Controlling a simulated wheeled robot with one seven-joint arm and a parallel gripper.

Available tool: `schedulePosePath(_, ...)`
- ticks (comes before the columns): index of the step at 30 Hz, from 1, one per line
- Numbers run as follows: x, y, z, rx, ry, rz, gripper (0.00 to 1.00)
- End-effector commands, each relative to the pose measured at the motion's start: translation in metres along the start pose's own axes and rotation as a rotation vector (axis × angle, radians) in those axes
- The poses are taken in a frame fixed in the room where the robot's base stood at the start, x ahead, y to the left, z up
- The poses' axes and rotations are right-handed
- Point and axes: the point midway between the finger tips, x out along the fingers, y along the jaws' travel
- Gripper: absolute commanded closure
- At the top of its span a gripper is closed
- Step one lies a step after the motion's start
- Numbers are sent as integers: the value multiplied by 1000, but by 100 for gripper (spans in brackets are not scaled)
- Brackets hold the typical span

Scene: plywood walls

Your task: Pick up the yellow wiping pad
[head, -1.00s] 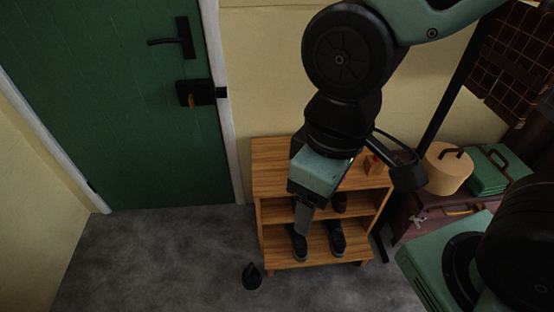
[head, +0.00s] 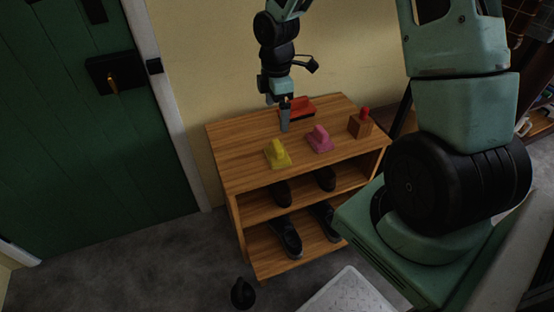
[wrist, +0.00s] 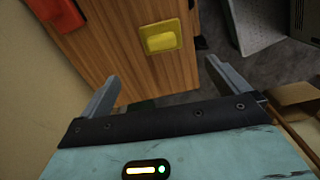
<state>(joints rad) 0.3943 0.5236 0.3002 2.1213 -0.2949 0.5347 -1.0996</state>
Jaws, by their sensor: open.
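The yellow wiping pad (head: 278,154) lies on the top of the wooden shelf unit, near its front left. It has a raised grip on a flat base. My gripper (head: 284,127) points down above the shelf top, behind the yellow pad as the head view shows it. In the wrist view the yellow pad (wrist: 161,38) is seen ahead of my gripper (wrist: 161,74), beyond the gap between its fingers. The fingers are apart, nothing is between them, and they do not touch the pad.
A pink pad (head: 320,139), a red pad (head: 298,109) and a wooden block with a red knob (head: 361,124) share the wooden shelf top (head: 235,160). Dark shoes (head: 286,237) stand on the lower shelves. A black object (head: 243,293) is on the floor. The wall is close behind.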

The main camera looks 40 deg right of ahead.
Motion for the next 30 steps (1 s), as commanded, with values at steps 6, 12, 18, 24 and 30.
schedulePosePath(6,51,-2,-1,0,-1,-5,0)
schedulePosePath(12,87,-2,-1,-1,-1,-3,0)
schedulePosePath(18,102,-1,-1,1,0,-1,0)
schedulePosePath(24,117,-2,-1,1,0,-2,0)
schedulePosePath(30,147,-4,0,1,0,-3,0)
